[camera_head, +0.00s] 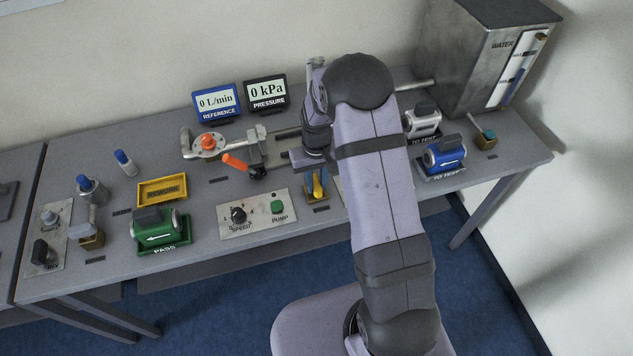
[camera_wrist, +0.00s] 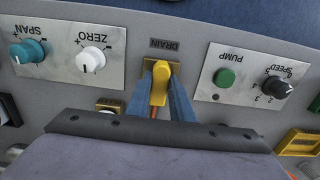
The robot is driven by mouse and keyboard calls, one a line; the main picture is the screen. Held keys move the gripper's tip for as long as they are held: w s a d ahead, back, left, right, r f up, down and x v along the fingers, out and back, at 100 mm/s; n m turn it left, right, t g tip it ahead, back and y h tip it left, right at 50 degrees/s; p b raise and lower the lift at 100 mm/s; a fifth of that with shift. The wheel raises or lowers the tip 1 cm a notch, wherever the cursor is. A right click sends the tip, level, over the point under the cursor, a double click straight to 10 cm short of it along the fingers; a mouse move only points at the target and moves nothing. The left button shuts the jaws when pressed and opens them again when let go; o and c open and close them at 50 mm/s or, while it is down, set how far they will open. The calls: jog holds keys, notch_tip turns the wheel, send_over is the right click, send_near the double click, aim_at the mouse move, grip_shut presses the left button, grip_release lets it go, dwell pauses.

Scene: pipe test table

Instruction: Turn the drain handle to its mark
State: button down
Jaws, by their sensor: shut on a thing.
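The yellow drain handle (camera_wrist: 159,84) sits on a yellow base below the upside-down "DRAIN" label in the wrist view. It points roughly straight up and down in that picture. My gripper (camera_wrist: 160,88) is shut on it, with one blue finger on each side. In the head view the drain handle (camera_head: 317,186) shows small between the blue fingers of my gripper (camera_head: 315,186), at the table's front edge. A bit of orange shows between the fingers below the handle. I cannot make out the mark in either view.
In the wrist view, a panel with ZERO and SPAN knobs (camera_wrist: 68,60) is left of the drain. A PUMP and SPEED panel (camera_wrist: 248,72) is right. In the head view, the orange-handled fixture (camera_head: 235,161) stands behind the pump panel. The displays read 0 L/min (camera_head: 215,102) and 0 kPa (camera_head: 266,93).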

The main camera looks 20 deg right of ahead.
jog(key=shift+n, duration=0.4)
jog(key=n+b, duration=0.1)
jog(key=n, duration=0.2)
jog(key=shift+d+n, duration=0.1)
jog(key=shift+n, duration=0.2)
jog(key=n+b, duration=0.1)
jog(key=n, duration=0.3)
jog(key=shift+w+n, duration=0.15)
jog(key=shift+n, duration=0.15)
jog(key=n+b, duration=0.1)
jog(key=n, duration=0.3)
jog(key=shift+d, duration=0.1)
jog(key=shift+w+n, duration=0.2)
jog(key=shift+n, duration=2.3)
jog(key=c, duration=1.6)
grip_release()
jog(key=shift+o, duration=0.2)
